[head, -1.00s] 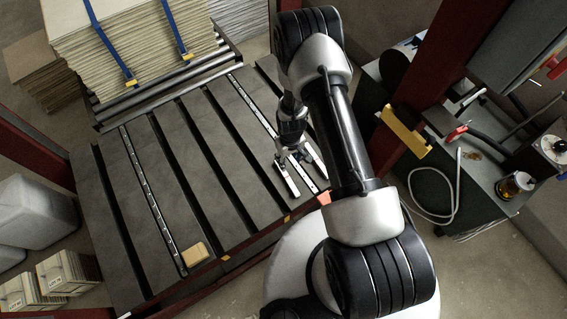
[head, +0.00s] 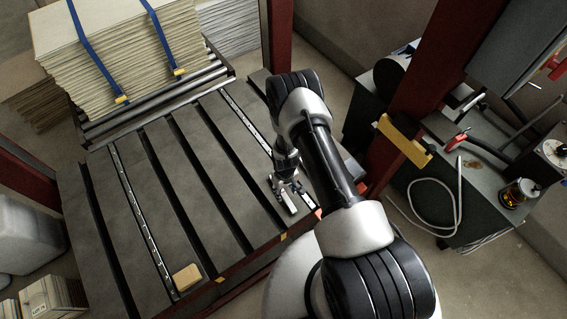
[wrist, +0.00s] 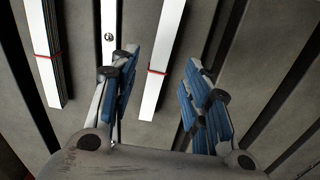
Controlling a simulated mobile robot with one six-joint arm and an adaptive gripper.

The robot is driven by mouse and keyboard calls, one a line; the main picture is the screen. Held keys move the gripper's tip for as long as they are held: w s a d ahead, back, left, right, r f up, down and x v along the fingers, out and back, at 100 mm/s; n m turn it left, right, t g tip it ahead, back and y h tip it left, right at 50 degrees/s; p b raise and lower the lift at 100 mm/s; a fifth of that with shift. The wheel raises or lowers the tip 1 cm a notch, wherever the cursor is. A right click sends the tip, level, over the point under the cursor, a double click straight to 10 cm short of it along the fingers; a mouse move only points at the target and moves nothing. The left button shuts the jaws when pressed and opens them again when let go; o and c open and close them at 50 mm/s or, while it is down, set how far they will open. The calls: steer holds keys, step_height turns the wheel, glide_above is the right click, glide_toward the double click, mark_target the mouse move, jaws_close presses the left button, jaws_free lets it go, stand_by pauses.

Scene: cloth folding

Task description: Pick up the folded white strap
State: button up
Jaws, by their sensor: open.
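A long flat white strap (wrist: 167,45) with a red band around it lies on the grey slatted table, seen in the wrist view between my open fingertips. A second white strip (wrist: 40,45) with a red band and dark layered side lies to its left, beyond a metal rail. My gripper (wrist: 161,60) is open and empty, pointing down above the table. In the head view my gripper (head: 285,186) is near the table's front right, with a white strip (head: 290,205) just below it. Whether the fingers touch the strap cannot be told.
The slatted table (head: 155,200) has dark grooves and rails. A tan block (head: 186,277) sits at its front edge. A strapped stack of sheets (head: 110,45) stands at the back left. A red post (head: 425,95) and a cluttered bench (head: 440,175) stand to the right.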

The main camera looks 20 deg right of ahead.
mark_target(284, 195)
step_height(284, 195, down, 5)
steer(key=shift+w+b, duration=0.1)
steer(key=shift+b, duration=1)
steer(key=shift+r, duration=0.1)
steer(key=shift+c, duration=0.3)
jaws_close()
